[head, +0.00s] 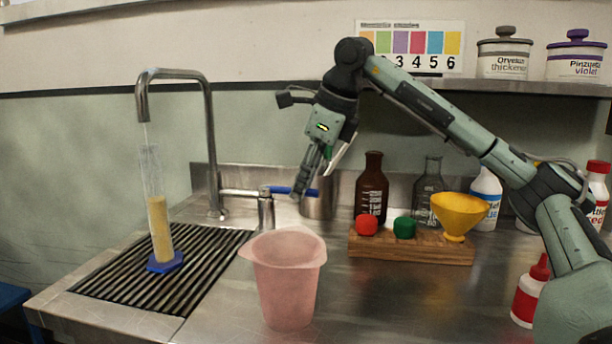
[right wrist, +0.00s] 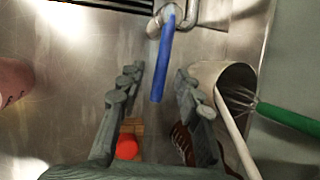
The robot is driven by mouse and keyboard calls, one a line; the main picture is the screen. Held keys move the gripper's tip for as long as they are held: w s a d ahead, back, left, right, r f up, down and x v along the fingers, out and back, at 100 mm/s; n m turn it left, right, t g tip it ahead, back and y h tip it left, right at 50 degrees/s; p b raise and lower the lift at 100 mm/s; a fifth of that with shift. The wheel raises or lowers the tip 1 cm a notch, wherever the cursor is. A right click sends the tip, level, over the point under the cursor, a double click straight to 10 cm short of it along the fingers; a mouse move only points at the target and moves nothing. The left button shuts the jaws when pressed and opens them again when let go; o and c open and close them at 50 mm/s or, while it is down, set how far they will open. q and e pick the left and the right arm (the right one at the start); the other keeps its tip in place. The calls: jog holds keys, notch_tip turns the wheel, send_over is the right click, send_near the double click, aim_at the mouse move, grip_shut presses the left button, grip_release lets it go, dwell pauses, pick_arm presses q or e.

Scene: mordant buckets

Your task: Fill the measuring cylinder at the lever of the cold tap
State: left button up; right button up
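The measuring cylinder (head: 157,210) stands upright on its blue foot on the black drain grate, under the tap spout (head: 143,108). Yellowish liquid fills a bit over half of it; the upper part is clear. A thin pale stream shows between spout and cylinder mouth. The cold tap's blue lever (head: 293,191) points right from its steel post; it also shows in the right wrist view (right wrist: 162,62). My right gripper (head: 302,192) is at the lever in the head view. In the right wrist view its fingers (right wrist: 158,82) are apart, with the lever's end between them. My left gripper is out of view.
A pink jug (head: 287,285) stands in front of the lever. A steel pot (head: 320,202) with a green-handled whisk (right wrist: 290,121) is close beside the gripper.

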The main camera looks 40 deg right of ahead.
jog(key=v, duration=1.2)
jog(key=shift+c, duration=0.5)
dwell(0.5)
